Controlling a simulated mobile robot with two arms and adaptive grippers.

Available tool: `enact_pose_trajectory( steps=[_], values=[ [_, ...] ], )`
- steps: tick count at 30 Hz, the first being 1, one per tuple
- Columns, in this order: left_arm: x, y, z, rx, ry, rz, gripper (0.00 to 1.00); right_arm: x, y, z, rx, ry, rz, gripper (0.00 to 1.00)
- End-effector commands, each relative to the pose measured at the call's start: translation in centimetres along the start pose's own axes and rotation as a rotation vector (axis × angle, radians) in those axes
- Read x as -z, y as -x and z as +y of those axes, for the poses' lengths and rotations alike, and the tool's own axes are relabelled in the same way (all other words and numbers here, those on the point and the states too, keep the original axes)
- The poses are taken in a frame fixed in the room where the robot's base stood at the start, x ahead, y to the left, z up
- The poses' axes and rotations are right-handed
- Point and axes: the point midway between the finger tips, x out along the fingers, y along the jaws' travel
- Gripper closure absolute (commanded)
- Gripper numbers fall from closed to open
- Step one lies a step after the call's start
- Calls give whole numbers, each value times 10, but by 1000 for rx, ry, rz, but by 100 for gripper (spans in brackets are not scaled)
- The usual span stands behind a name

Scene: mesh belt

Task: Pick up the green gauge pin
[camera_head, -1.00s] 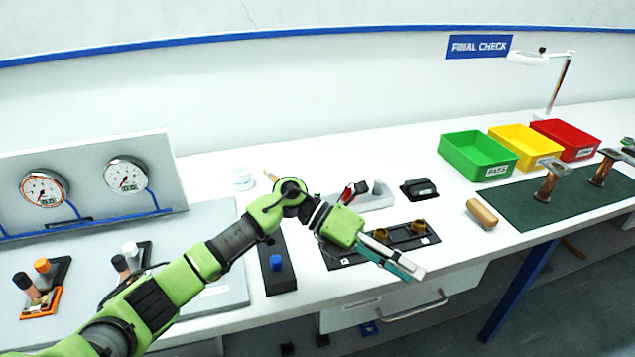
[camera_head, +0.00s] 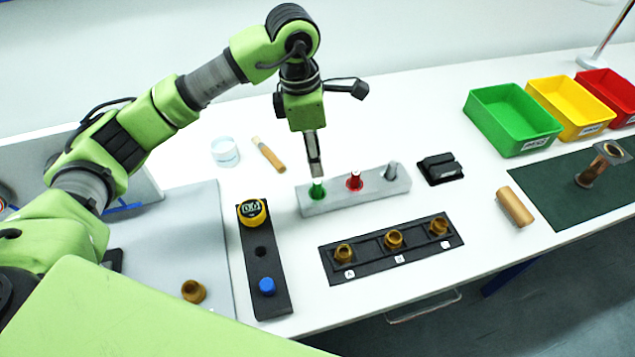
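The green gauge pin (camera_head: 318,189) stands upright at the left end of a light grey block (camera_head: 375,197) on the white bench. A red pin (camera_head: 354,181) and a grey pin (camera_head: 390,172) stand in the same block to its right. My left gripper (camera_head: 317,172) points down directly above the green pin, its fingertips at or just over the pin's top. The fingers look close together, edge-on; I cannot tell whether they are open or touch the pin. My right gripper is not in view.
A black rack (camera_head: 375,262) with brass fittings lies in front of the block. A black strip (camera_head: 252,285) with a yellow gauge and blue knob lies left. A brush (camera_head: 268,154), white jar (camera_head: 225,152), black item (camera_head: 440,168) and wooden cylinder (camera_head: 515,206) are nearby. Green bin (camera_head: 513,143) stands right.

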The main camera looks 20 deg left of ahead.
Motion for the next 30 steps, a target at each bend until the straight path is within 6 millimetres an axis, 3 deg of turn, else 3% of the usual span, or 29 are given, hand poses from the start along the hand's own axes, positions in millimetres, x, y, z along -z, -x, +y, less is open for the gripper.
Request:
enact_pose_trajectory(
  steps=[6, 13, 21, 30],
  values=[
    [0, -32, -1, 4, 1, -1, 66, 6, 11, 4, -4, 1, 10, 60],
    [2, -47, -3, 6, 0, 0, 66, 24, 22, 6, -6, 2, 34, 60],
    [5, -84, -5, 5, 1, -2, 66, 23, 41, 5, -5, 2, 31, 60],
    [5, -90, -4, 1, 0, -2, 69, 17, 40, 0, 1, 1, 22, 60]
  ],
)
